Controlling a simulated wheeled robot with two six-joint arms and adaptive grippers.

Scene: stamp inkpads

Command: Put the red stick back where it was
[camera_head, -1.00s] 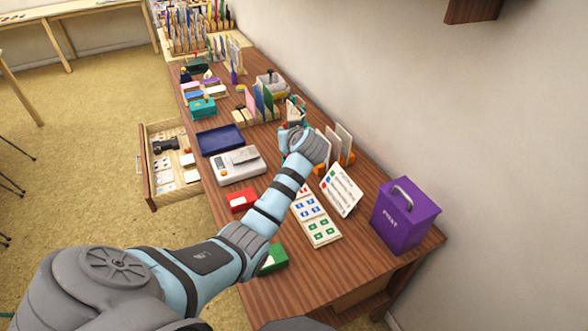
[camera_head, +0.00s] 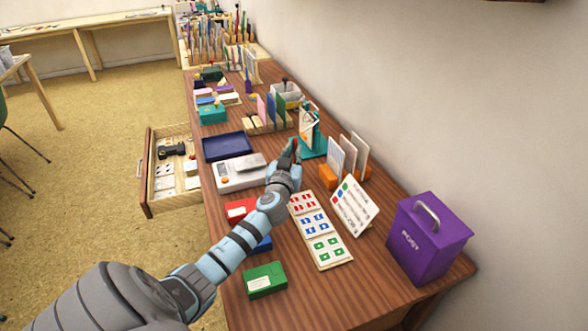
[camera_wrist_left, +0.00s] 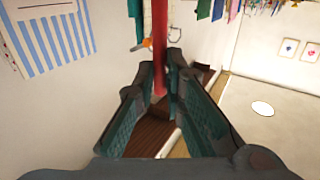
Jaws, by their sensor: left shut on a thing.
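My left gripper (camera_head: 289,154) is over the middle of the wooden desk (camera_head: 345,290), beside a teal stand (camera_head: 315,147). In the left wrist view its two dark fingers (camera_wrist_left: 160,75) are closed around a red stick (camera_wrist_left: 159,45), which runs upward between them. In the head view only a small red part of the stick (camera_head: 296,144) shows at the fingertips; the rest is hidden or too small. Whether the stick touches the stand I cannot tell. My right gripper is not in view.
Card holders with orange feet (camera_head: 328,181) stand right of the gripper. A grey scale (camera_head: 237,172) and blue tray (camera_head: 226,147) lie left. Nearer are red (camera_head: 238,208) and green (camera_head: 264,280) inkpads, a stamp sheet (camera_head: 320,230) and a purple post box (camera_head: 428,240).

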